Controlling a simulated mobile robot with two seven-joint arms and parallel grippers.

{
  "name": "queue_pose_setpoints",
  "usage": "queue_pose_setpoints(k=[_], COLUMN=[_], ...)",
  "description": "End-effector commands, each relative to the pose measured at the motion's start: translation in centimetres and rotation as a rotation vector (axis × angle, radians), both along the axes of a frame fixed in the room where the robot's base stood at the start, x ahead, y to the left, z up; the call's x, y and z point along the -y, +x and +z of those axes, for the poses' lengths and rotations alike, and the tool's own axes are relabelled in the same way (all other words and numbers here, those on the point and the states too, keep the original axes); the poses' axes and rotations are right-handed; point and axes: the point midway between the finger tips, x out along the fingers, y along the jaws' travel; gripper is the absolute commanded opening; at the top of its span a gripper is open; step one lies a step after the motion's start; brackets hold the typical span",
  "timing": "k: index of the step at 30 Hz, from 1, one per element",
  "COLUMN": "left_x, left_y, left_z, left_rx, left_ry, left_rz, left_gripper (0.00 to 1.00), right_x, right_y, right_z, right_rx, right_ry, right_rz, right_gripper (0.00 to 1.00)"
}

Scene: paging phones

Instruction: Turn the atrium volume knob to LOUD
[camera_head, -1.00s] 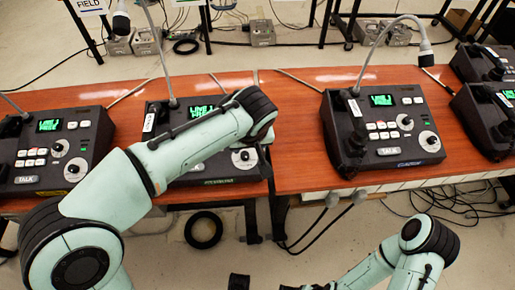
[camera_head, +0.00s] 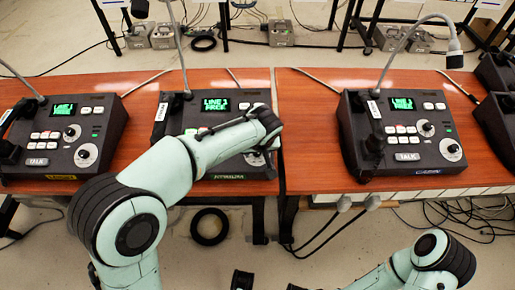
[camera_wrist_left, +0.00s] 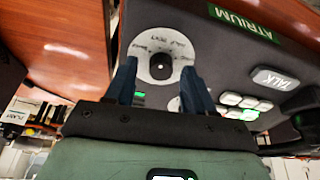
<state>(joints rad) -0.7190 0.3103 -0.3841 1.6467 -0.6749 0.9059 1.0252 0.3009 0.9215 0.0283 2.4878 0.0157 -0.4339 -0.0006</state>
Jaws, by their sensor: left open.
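The atrium console (camera_head: 168,134) is the dark middle unit in the head view, with a green ATRIUM label (camera_wrist_left: 245,24) in the left wrist view. Its volume knob (camera_wrist_left: 160,66) is a dark cap on a white round dial with small blurred words. It also shows in the head view (camera_head: 255,158), partly under my arm. My left gripper (camera_wrist_left: 158,72) is open, with one blue finger on each side of the knob. I cannot tell if they touch it, nor where its pointer stands. My right arm is at the lower right; its gripper is not clearly shown.
A similar console (camera_head: 62,135) stands to the left and the cabin console (camera_head: 407,140) to the right, with more at the right edge. Gooseneck microphones (camera_head: 452,50) rise from the consoles. The wooden table (camera_head: 305,125) has a bare strip right of the atrium console. Cables lie on the floor.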

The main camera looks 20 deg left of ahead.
Motion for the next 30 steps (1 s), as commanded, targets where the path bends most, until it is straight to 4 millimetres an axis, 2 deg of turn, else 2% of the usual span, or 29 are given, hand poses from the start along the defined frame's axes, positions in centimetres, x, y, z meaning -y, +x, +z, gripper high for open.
queue_pose_setpoints(k=[8, 13, 23, 30], left_x=[-0.04, -0.03, -0.03, -0.1], left_y=[0.05, 0.05, 0.02, 0.01], left_z=[-0.15, -0.13, -0.08, -0.02], left_rx=[0.0, 0.0, -0.003, -0.011], left_ry=[0.001, 0.0, 0.007, 0.038], left_rz=[0.0, 0.0, -0.026, -0.14], left_gripper=[0.54, 0.01, 0.0, 0.0], right_x=[-0.01, -0.01, 0.0, -0.01], right_y=[0.02, 0.01, -0.03, -0.19], right_z=[0.0, 0.0, 0.11, 0.53], right_rx=[0.001, 0.0, -0.001, -0.006], right_ry=[0.0, 0.0, 0.0, 0.001], right_rz=[0.0, 0.0, 0.0, 0.001], right_gripper=[0.0, 0.0, 0.0, 0.0])
